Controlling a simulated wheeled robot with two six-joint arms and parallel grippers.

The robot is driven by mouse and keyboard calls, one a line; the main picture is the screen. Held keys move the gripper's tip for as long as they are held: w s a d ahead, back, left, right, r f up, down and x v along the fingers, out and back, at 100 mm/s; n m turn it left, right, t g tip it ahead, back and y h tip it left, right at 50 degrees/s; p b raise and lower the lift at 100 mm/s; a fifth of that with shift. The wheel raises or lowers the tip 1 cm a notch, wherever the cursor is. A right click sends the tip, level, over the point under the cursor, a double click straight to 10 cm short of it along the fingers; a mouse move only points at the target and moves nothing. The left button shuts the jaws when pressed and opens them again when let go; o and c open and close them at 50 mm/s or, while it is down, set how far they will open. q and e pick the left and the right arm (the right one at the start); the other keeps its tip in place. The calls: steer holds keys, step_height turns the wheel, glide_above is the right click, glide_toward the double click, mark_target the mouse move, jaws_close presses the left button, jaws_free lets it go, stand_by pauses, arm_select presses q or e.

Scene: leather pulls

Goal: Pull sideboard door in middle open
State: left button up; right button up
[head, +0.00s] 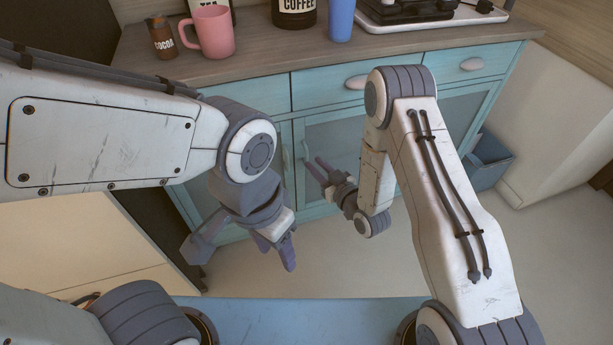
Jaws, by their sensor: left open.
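The sideboard (270,93) is teal with a wooden top and stands across the back. Its middle door (340,135) has a teal frame around a panel and looks closed. My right gripper (313,162) is in front of this door, near its left edge, with its two purple fingers pointing up and left. I cannot tell whether it touches the door or a handle, or how far its fingers are apart. My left gripper (238,248) is open and empty, lower and to the left, with its fingers pointing down. My arms hide parts of the sideboard front.
A blue-grey bin (487,162) stands at the right. Floor (330,262) is clear in front.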

mark_target(307, 157)
step_height(307, 157, down, 4)
steer(key=s+d+f+m+t+b, duration=0.1)
steer(key=d+t+b, duration=0.1)
arm_select(q)
step_height(307, 157, down, 5)
steer(key=shift+f+b, duration=0.15)
steer(key=shift+b, duration=0.65)
arm_select(e)
steer(key=x, duration=0.6)
steer(key=r+x, duration=0.1)
steer(key=x, duration=0.2)
steer(key=shift+w+a, duration=0.3)
steer(key=shift+w, duration=0.05)
jaws_close()
steer(key=shift+f, duration=0.1)
